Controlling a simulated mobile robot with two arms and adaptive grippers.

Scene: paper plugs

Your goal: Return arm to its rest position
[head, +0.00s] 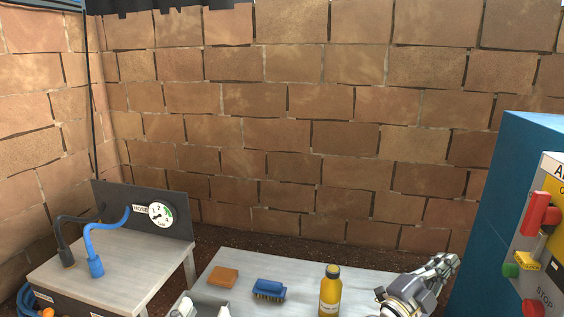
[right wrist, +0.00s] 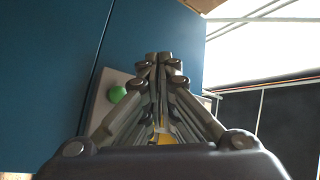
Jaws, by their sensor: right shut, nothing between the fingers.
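My right gripper (head: 447,266) is at the lower right of the head view, above the right end of the grey table (head: 330,263). Its fingers are together and empty, pointing up and to the right towards the blue cabinet (head: 510,160). In the right wrist view the closed fingertips (right wrist: 158,58) meet in the middle, in front of the cabinet's blue face (right wrist: 150,40). A green button (right wrist: 117,94) shows just left of the fingers.
A yellow bottle (head: 330,292), a blue brush (head: 268,290) and an orange block (head: 223,277) are on the table. The cabinet panel has a red handle (head: 535,214). A hose stand (head: 110,270) is at left. A pale shape is cut off at the bottom.

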